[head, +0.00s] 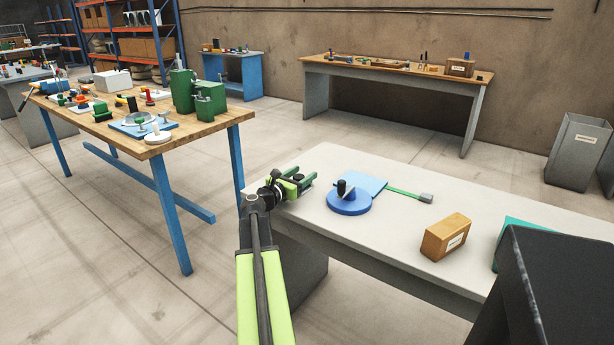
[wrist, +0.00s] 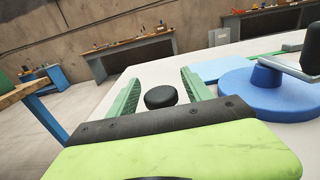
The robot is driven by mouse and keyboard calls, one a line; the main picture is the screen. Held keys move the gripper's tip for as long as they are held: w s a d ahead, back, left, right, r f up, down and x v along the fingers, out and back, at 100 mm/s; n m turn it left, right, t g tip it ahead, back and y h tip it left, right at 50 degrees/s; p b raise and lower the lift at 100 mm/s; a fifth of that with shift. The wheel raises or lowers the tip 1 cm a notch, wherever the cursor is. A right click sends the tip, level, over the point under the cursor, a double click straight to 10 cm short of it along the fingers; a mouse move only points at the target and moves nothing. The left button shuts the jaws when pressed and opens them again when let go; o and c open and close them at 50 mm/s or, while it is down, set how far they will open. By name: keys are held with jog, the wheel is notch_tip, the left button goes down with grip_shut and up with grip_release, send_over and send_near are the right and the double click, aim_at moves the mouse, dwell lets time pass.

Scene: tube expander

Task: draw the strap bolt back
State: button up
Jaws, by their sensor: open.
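My gripper (head: 304,180) is at the left end of the pale grey table, its two green fingers apart. In the wrist view, a round black knob (wrist: 160,96) stands between the fingers (wrist: 158,85), with gaps showing on both sides. What the knob is fixed to is hidden. To the right, a blue round base (head: 349,203) carries a black upright handle (head: 341,187); the base also shows in the wrist view (wrist: 262,98). A light blue plate (head: 368,184) and a green bar with a grey end (head: 408,194) lie beyond it. I cannot tell which part is the strap bolt.
An orange-brown box (head: 446,237) and a teal item (head: 522,226) sit farther right on the table (head: 395,233). A dark container (head: 560,290) stands at the near right. A wooden bench (head: 190,129) with many items is at the left. The table between base and box is clear.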

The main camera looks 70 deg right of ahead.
aim_at(295, 179)
jog(key=shift+v, duration=3.05)
